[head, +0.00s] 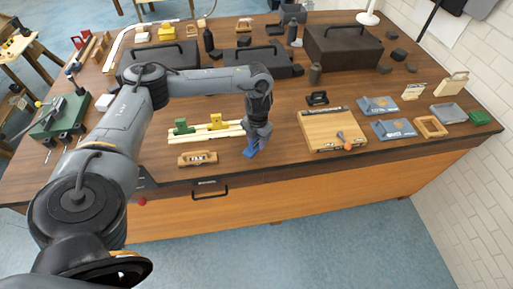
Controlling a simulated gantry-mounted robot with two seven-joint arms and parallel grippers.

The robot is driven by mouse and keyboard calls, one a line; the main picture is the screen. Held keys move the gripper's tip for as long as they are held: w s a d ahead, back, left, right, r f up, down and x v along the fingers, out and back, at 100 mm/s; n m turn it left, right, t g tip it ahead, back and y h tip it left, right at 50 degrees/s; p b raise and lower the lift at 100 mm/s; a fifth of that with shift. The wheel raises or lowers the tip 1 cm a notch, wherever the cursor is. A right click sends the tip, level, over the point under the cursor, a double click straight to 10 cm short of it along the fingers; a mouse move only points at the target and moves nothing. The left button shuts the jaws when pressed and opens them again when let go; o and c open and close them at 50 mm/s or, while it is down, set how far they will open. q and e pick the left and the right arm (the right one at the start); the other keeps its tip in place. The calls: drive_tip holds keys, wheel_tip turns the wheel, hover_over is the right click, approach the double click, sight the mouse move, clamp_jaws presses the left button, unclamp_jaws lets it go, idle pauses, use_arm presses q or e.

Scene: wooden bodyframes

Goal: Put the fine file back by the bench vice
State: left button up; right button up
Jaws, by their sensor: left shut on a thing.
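My left gripper (255,146) is over the front middle of the bench, pointing down. It is shut on a small blue thing (250,152) at its fingertips, low over the wood or touching it; I cannot tell which. Its shape is too small to tell whether it is the fine file. The green bench vice (62,116) stands at the left end of the bench, left of my arm, with small thin tools around it. My right gripper is not in view.
A wooden board (332,130) with an orange-handled tool (345,140) lies right of the gripper. Dark cases (342,45) stand behind. The front strip of bench is mostly clear.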

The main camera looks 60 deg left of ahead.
sight(257, 142)
use_arm(q)
drive_tip(key=shift+a+f, duration=0.15)
drive_tip(key=shift+f, duration=2)
drive_tip(key=shift+f, duration=0.15)
drive_tip(key=o, duration=1.1)
